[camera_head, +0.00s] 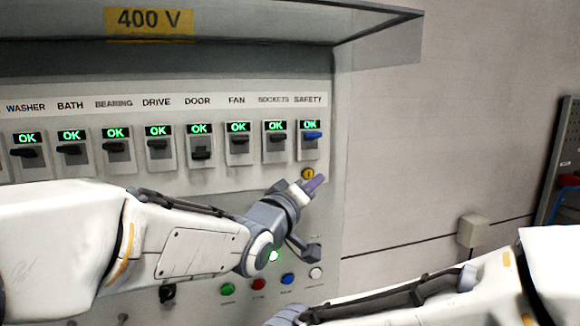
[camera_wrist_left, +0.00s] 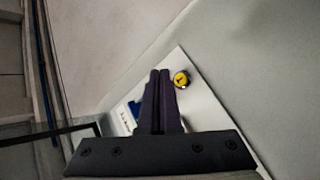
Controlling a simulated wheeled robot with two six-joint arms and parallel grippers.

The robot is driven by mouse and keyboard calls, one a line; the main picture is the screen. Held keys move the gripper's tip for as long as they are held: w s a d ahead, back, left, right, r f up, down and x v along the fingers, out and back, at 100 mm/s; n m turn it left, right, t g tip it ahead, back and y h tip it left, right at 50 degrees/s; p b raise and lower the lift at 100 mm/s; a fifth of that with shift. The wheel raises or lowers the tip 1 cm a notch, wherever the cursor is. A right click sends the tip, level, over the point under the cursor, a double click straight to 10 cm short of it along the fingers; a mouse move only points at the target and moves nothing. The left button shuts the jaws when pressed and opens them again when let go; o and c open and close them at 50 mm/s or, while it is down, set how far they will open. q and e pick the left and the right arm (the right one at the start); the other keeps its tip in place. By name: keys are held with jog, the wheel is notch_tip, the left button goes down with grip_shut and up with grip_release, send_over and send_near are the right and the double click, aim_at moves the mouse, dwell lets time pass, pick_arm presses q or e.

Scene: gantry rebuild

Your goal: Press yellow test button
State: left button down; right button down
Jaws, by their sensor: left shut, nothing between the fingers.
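The yellow test button (camera_head: 308,173) sits on the grey panel just below the SAFETY switch. It also shows in the left wrist view (camera_wrist_left: 181,79), just right of the fingertips, with a dark mark on its yellow face. My left gripper (camera_head: 317,181) is shut and empty, its purple fingers beside the button. In the left wrist view the two fingers (camera_wrist_left: 159,76) lie together and point toward the panel. I cannot tell how far the tips are from the button's face.
A row of breaker switches with green OK displays runs above, ending at the blue SAFETY handle (camera_head: 312,136). Below are green (camera_head: 228,289), red (camera_head: 258,284), blue (camera_head: 287,279) and white (camera_head: 315,273) buttons. A hood (camera_head: 300,30) overhangs the panel.

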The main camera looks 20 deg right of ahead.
aim_at(309, 179)
pick_arm(q)
jog(key=shift+w, duration=1.15)
jog(key=shift+w, duration=0.15)
dwell(1.1)
jog(key=shift+w, duration=0.3)
jog(key=shift+w+a+p, duration=0.1)
jog(key=shift+w+p, duration=0.25)
jog(key=shift+w, duration=0.05)
dwell(0.6)
jog(key=shift+s, duration=0.1)
jog(key=shift+s+b, duration=0.65)
jog(key=shift+s, duration=0.1)
